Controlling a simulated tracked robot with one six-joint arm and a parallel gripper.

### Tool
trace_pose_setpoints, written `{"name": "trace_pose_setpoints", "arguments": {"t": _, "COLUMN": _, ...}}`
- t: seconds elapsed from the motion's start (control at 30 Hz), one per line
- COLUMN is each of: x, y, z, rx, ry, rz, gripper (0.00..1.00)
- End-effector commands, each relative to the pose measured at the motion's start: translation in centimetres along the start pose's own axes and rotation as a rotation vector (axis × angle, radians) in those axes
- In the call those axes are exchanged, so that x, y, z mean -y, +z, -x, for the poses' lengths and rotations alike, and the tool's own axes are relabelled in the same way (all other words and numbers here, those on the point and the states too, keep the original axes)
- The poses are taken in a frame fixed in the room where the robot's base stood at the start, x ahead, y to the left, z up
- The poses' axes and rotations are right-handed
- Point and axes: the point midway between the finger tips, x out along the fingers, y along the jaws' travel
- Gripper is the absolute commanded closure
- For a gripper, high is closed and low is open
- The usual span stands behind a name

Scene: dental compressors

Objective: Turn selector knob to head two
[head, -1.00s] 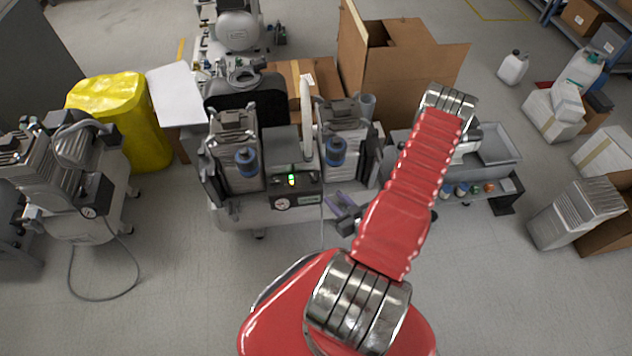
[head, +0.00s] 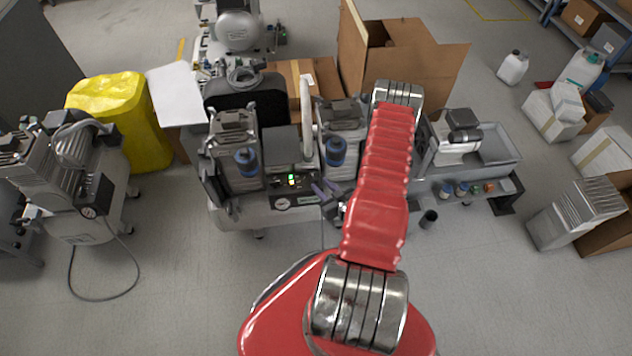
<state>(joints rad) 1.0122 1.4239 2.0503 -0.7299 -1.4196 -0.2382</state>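The compressor control panel (head: 296,190) is at the front of the middle twin-head compressor. It carries a lit green switch (head: 291,180), a round gauge (head: 282,204) and a green-and-white label (head: 309,199). Small dark shapes sit on either side of the lit switch; which one is the selector knob, and where it points, is too small to tell.
Two compressor heads with blue filters (head: 247,162) flank the panel. Open cardboard boxes (head: 400,60) are behind.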

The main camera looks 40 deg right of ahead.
Motion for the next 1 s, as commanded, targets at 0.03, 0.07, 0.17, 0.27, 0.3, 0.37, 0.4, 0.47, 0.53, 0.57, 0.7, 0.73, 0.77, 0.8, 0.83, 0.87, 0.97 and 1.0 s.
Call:
{"name": "trace_pose_setpoints", "arguments": {"t": 0.03, "x": 0.1, "y": 0.0, "z": -0.8, "rx": -0.001, "ry": -0.003, "rz": 0.004, "gripper": 0.71}}
{"name": "trace_pose_setpoints", "arguments": {"t": 0.07, "x": 0.1, "y": 0.0, "z": -1.2, "rx": -0.001, "ry": -0.003, "rz": 0.003, "gripper": 0.71}}
{"name": "trace_pose_setpoints", "arguments": {"t": 0.17, "x": 0.1, "y": 0.0, "z": -2.6, "rx": 0.0, "ry": -0.003, "rz": 0.003, "gripper": 0.71}}
{"name": "trace_pose_setpoints", "arguments": {"t": 0.27, "x": 0.1, "y": 0.0, "z": -3.6, "rx": 0.0, "ry": -0.001, "rz": 0.001, "gripper": 0.71}}
{"name": "trace_pose_setpoints", "arguments": {"t": 0.3, "x": 0.1, "y": 0.0, "z": -3.9, "rx": 0.0, "ry": -0.002, "rz": 0.001, "gripper": 0.71}}
{"name": "trace_pose_setpoints", "arguments": {"t": 0.37, "x": 0.1, "y": 0.0, "z": -4.2, "rx": 0.0, "ry": -0.002, "rz": 0.001, "gripper": 0.71}}
{"name": "trace_pose_setpoints", "arguments": {"t": 0.4, "x": 0.1, "y": 0.0, "z": -4.3, "rx": 0.0, "ry": -0.002, "rz": 0.001, "gripper": 0.71}}
{"name": "trace_pose_setpoints", "arguments": {"t": 0.47, "x": 0.1, "y": 0.0, "z": -4.4, "rx": 0.0, "ry": -0.001, "rz": 0.001, "gripper": 0.71}}
{"name": "trace_pose_setpoints", "arguments": {"t": 0.53, "x": 0.1, "y": 0.0, "z": -4.4, "rx": 0.0, "ry": -0.001, "rz": 0.0, "gripper": 0.71}}
{"name": "trace_pose_setpoints", "arguments": {"t": 0.57, "x": 0.0, "y": 0.0, "z": -4.4, "rx": 0.0, "ry": -0.001, "rz": 0.0, "gripper": 0.71}}
{"name": "trace_pose_setpoints", "arguments": {"t": 0.7, "x": 0.1, "y": 0.0, "z": -4.4, "rx": 0.0, "ry": -0.001, "rz": 0.0, "gripper": 0.72}}
{"name": "trace_pose_setpoints", "arguments": {"t": 0.73, "x": 0.1, "y": 0.0, "z": -4.4, "rx": 0.0, "ry": -0.001, "rz": 0.0, "gripper": 0.75}}
{"name": "trace_pose_setpoints", "arguments": {"t": 0.77, "x": 0.1, "y": 0.0, "z": -4.4, "rx": 0.0, "ry": -0.001, "rz": 0.0, "gripper": 0.77}}
{"name": "trace_pose_setpoints", "arguments": {"t": 0.8, "x": 0.1, "y": 0.0, "z": -4.4, "rx": 0.0, "ry": -0.001, "rz": 0.0, "gripper": 0.8}}
{"name": "trace_pose_setpoints", "arguments": {"t": 0.83, "x": 0.1, "y": 0.0, "z": -4.4, "rx": 0.0, "ry": -0.001, "rz": 0.0, "gripper": 0.82}}
{"name": "trace_pose_setpoints", "arguments": {"t": 0.87, "x": 0.1, "y": 0.0, "z": -4.4, "rx": 0.0, "ry": -0.001, "rz": 0.0, "gripper": 0.84}}
{"name": "trace_pose_setpoints", "arguments": {"t": 0.97, "x": 0.1, "y": 0.0, "z": -4.4, "rx": 0.0, "ry": -0.001, "rz": 0.0, "gripper": 0.91}}
{"name": "trace_pose_setpoints", "arguments": {"t": 1.0, "x": 0.1, "y": 0.0, "z": -4.3, "rx": 0.0, "ry": -0.001, "rz": 0.0, "gripper": 0.94}}
